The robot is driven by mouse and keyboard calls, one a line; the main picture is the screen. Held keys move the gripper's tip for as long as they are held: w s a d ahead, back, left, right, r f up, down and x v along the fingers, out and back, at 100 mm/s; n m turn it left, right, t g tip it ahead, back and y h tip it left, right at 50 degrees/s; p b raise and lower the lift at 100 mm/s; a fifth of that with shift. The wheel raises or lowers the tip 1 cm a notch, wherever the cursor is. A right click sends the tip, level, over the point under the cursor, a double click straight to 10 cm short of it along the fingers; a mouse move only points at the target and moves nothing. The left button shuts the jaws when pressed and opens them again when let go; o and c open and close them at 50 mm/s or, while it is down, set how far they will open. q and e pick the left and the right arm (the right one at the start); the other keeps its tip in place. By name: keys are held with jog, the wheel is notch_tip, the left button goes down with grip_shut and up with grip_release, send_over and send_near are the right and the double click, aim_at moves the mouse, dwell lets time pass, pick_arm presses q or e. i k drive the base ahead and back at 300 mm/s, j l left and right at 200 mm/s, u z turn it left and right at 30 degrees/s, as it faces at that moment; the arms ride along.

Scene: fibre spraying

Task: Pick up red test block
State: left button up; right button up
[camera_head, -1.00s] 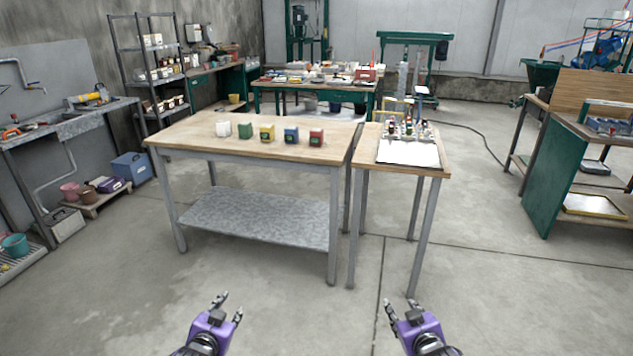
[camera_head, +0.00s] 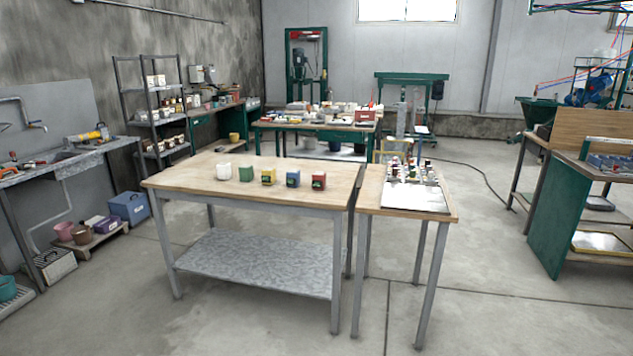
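The red test block (camera_head: 318,181) stands on the wooden worktable (camera_head: 190,180), at the right end of a row of blocks and near the table's right side. To its left stand a blue block (camera_head: 292,179), a yellow block (camera_head: 268,177), a green block (camera_head: 246,174) and a white block (camera_head: 224,172). Nothing covers the red block. Neither of my grippers shows in the head view now.
A narrower table (camera_head: 440,212) with a white sheet and several small bottles stands close to the worktable's right side. Open concrete floor (camera_head: 270,325) lies in front. A sink bench (camera_head: 60,165) is at the left, and a green-sided bench (camera_head: 560,215) at the right.

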aim_at(318, 175)
jog(key=i+j, duration=0.2)
jog(key=i, duration=0.25)
jog(key=i+j, duration=0.25)
jog(key=i, duration=0.15)
jog(key=i+j, duration=0.2)
jog(key=i, duration=0.25)
